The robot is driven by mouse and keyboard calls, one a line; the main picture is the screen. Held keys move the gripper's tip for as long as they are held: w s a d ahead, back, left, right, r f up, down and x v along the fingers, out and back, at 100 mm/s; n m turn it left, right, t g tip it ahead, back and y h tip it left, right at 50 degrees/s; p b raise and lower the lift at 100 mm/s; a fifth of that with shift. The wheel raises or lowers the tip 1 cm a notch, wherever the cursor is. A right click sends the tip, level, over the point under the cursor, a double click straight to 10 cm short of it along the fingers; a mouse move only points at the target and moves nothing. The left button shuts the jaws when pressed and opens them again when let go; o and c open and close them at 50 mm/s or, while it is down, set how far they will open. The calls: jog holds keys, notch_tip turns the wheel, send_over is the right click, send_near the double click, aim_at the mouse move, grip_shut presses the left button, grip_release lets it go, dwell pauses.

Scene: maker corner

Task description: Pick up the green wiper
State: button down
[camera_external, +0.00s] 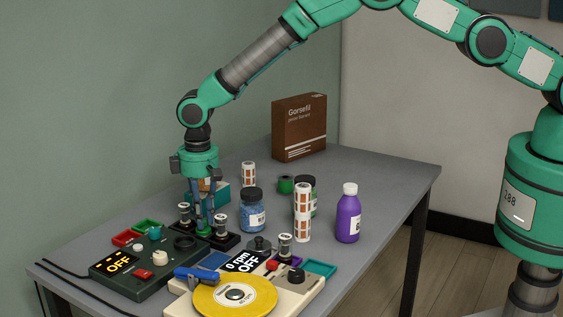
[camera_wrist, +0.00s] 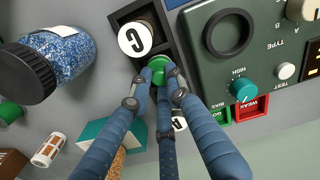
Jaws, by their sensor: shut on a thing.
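The green wiper (camera_wrist: 158,64) shows as a small green round thing between my fingertips in the wrist view. My gripper (camera_wrist: 157,82) has its blue fingers closed around it, over the middle of a black tray (camera_wrist: 172,43). In the external view, my gripper (camera_external: 204,224) points down at the tray, and a little green of the wiper (camera_external: 203,232) shows at its tips. The fingers hide most of the wiper. I cannot tell whether it is clear of the tray floor.
White-topped pieces marked C (camera_wrist: 136,38) and A (camera_wrist: 180,124) stand close on either side. A dark green control box (camera_external: 150,264), a blue-filled jar (camera_external: 251,213), a teal box (camera_external: 222,192) and a yellow-disc machine (camera_external: 235,295) crowd around. The table's far right (camera_external: 395,180) is clear.

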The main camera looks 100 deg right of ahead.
jog(key=shift+r, duration=0.1)
notch_tip(320, 180, up, 10)
jog(key=shift+p, duration=0.35)
